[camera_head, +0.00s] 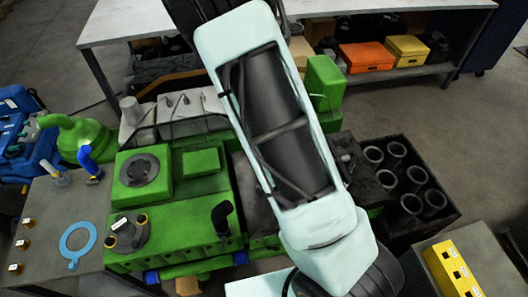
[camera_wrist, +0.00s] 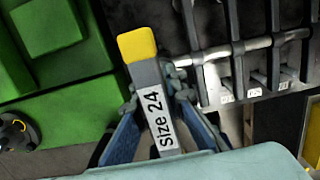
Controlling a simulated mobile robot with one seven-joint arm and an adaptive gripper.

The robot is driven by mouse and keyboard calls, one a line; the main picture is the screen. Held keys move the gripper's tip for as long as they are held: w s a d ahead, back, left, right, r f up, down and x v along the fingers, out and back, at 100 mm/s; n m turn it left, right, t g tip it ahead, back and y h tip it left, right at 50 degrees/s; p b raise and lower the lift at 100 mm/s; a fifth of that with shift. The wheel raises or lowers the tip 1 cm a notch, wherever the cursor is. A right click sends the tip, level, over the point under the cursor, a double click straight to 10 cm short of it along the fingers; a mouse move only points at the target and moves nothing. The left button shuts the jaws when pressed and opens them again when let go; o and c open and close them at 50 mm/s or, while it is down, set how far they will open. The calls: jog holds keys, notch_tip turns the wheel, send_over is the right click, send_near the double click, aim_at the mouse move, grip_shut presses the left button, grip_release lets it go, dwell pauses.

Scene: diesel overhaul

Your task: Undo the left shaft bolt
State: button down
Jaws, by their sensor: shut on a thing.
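In the wrist view my gripper (camera_wrist: 155,88) is shut on a grey bar-shaped tool (camera_wrist: 158,110) with a yellow end and a label reading "size 24". The yellow end points up and slightly left in the picture. Beyond it at the upper right lies a bright metal shaft (camera_wrist: 252,44) crossed by several dark arms, with small white labels below. I cannot tell which part is the left shaft bolt. In the head view my own arm crosses the middle and hides my gripper and the tool.
The green engine (camera_head: 205,224) fills the middle left. A grey table (camera_head: 45,250) holds a light-blue ring (camera_head: 66,243). A black crate (camera_head: 432,222) of dark cylinders stands right. A yellow labelled block (camera_head: 440,270) sits at lower right. Orange (camera_head: 366,57) and yellow (camera_head: 406,50) boxes stand behind.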

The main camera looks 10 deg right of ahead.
jog(key=n+b, duration=0.1)
jog(key=n, duration=0.3)
jog(key=shift+b, duration=0.3)
jog(key=n+b, duration=0.1)
jog(key=n, duration=0.3)
jog(key=shift+s+n+y, duration=0.1)
jog(key=shift+n+y, duration=0.2)
jog(key=n+b, duration=0.1)
jog(key=n, duration=0.3)
jog(key=shift+s+g, duration=0.1)
jog(key=shift+g, duration=0.3)
jog(key=n+b, duration=0.1)
jog(key=n, duration=0.3)
jog(key=shift+s+b, duration=0.1)
jog(key=shift+b, duration=0.25)
jog(key=n+b, duration=0.1)
jog(key=n, duration=0.3)
jog(key=shift+s+d+n+g, duration=0.1)
jog(key=shift+n+g, duration=0.3)
jog(key=n, duration=0.4)
jog(key=shift+r+b, duration=0.1)
jog(key=shift+b, duration=0.3)
jog(key=n, duration=0.4)
jog(key=shift+s+n+g+b, duration=0.15)
jog(key=shift+n+g+b, duration=0.15)
jog(key=shift+g, duration=0.1)
jog(key=n, duration=0.3)
jog(key=shift+r, duration=0.1)
jog(key=shift+r, duration=0.1)
